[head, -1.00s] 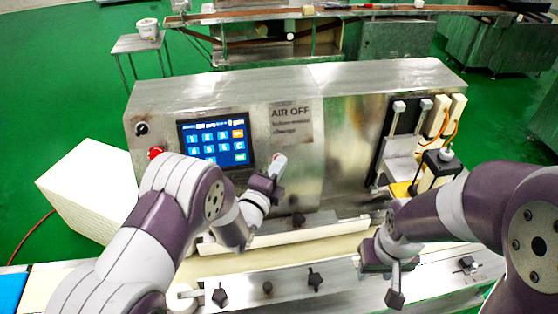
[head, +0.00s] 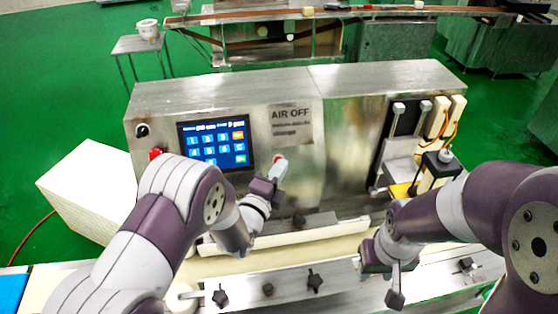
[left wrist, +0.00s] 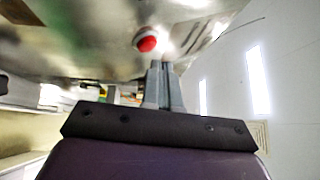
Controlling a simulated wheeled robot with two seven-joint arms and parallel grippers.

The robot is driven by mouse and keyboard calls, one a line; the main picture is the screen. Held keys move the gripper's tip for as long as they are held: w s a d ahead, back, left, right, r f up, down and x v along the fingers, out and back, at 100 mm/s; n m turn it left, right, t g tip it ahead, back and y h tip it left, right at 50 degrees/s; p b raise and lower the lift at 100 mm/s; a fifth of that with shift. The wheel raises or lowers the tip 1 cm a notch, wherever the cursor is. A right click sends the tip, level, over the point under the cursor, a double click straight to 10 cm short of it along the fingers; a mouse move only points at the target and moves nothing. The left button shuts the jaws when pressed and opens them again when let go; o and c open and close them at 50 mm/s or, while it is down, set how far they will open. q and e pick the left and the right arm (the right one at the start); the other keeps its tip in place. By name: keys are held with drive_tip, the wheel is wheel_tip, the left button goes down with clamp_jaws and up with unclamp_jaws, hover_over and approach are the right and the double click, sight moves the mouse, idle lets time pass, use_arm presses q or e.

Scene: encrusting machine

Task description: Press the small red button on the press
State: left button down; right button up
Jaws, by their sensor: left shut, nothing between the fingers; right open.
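The small red button (head: 278,157) is on the steel front of the press, right of the touchscreen. It also shows as a round red cap in a pale ring in the left wrist view (left wrist: 147,43). My left gripper (head: 280,168) is shut and empty, its fingertips at the button's lower edge in the head view. In the left wrist view the closed fingers (left wrist: 161,64) end just below and right of the button. I cannot tell whether they touch it. My right gripper (head: 392,285) is open, low over the front of the machine, away from the button.
A larger red knob (head: 156,153) and a black switch (head: 142,130) sit left of the touchscreen (head: 216,142). The press (head: 300,85) fills the middle. A white box (head: 88,190) stands at the left. A ledge and several black knobs lie below the arms.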

use_arm(q)
drive_tip(key=shift+s+d+r+p, duration=0.15)
drive_tip(key=shift+s+r+p, duration=0.2)
drive_tip(key=shift+s, duration=0.4)
drive_tip(key=shift+s+d+r+p, duration=0.15)
drive_tip(key=shift+s+r+p, duration=0.25)
drive_tip(key=shift+s, duration=0.3)
drive_tip(key=shift+s+d+r+p, duration=0.15)
drive_tip(key=shift+s+r+p, duration=0.2)
drive_tip(key=shift+s, duration=0.4)
